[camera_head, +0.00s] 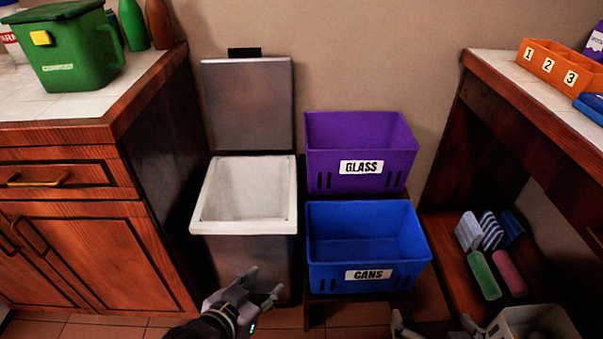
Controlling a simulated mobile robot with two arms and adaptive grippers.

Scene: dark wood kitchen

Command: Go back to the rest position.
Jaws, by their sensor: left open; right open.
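My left gripper (262,290) is open and empty in the lower middle, in front of the open metal bin (247,253). My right gripper (432,325) shows only in part at the bottom edge, right of centre; its fingers are apart with nothing seen between them. It is below the blue bin labelled CANS (330,277). The metal bin's lid (248,105) stands up against the wall, and the light inner bucket looks empty.
A purple GLASS bin (325,165) sits behind the blue one. A left counter (130,95) holds a green lidded container (75,60) and bottles. A right counter (500,75) holds an orange numbered box (540,62).

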